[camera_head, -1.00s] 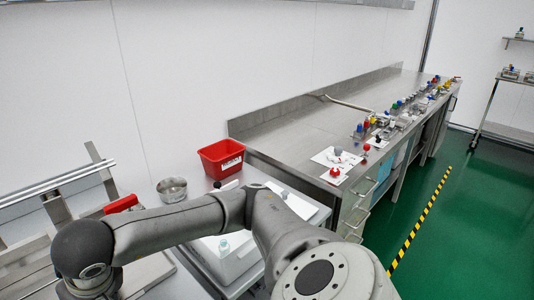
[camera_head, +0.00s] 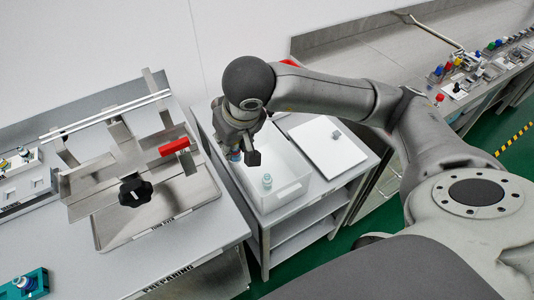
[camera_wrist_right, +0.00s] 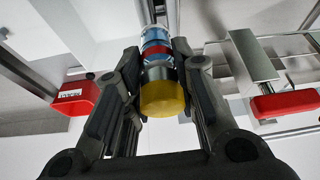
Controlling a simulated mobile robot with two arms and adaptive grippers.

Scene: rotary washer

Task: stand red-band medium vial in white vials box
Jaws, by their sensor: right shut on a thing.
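My right gripper (camera_head: 238,152) is shut on the red-band vial, which shows in the right wrist view (camera_wrist_right: 158,50) between the fingers (camera_wrist_right: 156,62). The vial has a yellow end towards the camera, a dark band, a red band and blue beyond. The white vials box (camera_head: 292,196) is an open box on the small side table. The gripper is over its left side; its exact height is unclear. My left gripper is out of view.
A white lid-like panel (camera_head: 322,145) with a small grey item lies right of the box. At left, a metal rack with a red handle (camera_head: 174,146) and black knob (camera_head: 135,189) stands close to the box.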

